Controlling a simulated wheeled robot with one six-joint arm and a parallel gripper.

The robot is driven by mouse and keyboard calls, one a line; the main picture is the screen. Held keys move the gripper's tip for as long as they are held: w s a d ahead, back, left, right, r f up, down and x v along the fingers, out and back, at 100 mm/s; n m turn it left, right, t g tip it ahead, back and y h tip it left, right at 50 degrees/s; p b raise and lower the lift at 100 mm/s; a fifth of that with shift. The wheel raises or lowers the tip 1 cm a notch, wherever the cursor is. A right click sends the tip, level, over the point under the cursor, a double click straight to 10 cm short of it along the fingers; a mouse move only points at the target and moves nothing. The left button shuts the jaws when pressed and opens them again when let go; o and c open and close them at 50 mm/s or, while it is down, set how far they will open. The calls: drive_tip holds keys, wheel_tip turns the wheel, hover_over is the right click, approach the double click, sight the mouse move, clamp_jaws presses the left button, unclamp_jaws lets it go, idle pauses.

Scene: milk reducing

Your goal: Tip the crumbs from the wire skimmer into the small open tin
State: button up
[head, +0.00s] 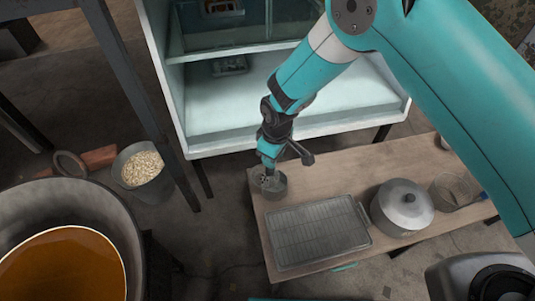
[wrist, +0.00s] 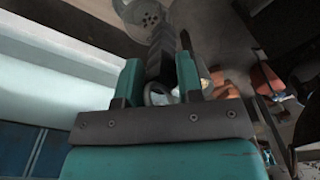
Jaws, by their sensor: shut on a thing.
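My gripper (head: 268,158) points down at the left end of the wooden table and is shut on the dark handle of the wire skimmer. In the wrist view the handle (wrist: 160,50) lies between the two teal fingers of my gripper (wrist: 160,80). A small grey open tin (head: 281,189) stands on the table right below my gripper. The skimmer's head is at or over the tin's mouth; it is too small to tell whether they touch. A round grey, speckled shape shows at the top of the wrist view. I cannot make out any crumbs.
A tray with a wire rack (head: 318,235), a lidded pot (head: 402,207) and a round strainer-like vessel (head: 452,190) stand along the table (head: 385,165). A white cabinet (head: 235,110) is behind. A large vat (head: 115,215) of amber liquid and a bucket (head: 150,190) are at left.

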drive_tip(key=shift+w+d+r+y, duration=0.15)
drive_tip(key=shift+d+y, duration=0.15)
drive_tip(key=shift+d, duration=0.25)
drive_tip(key=w+d+f+g+y+b, duration=0.1)
drive_tip(key=d+f+y+b, duration=0.3)
drive_tip(key=d+b, duration=0.5)
drive_tip(key=w+d+f+g+y+b, duration=0.1)
drive_tip(key=w+d+f+y+b, duration=0.1)
drive_tip(key=d+f+y+b, duration=0.3)
drive_tip(key=shift+d+f+y+b, duration=0.25)
drive_tip(key=shift+d+y+b, duration=1.75)
drive_tip(key=shift+d+b, duration=0.1)
drive_tip(key=shift+a+r, duration=0.1)
drive_tip(key=shift+r, duration=0.05)
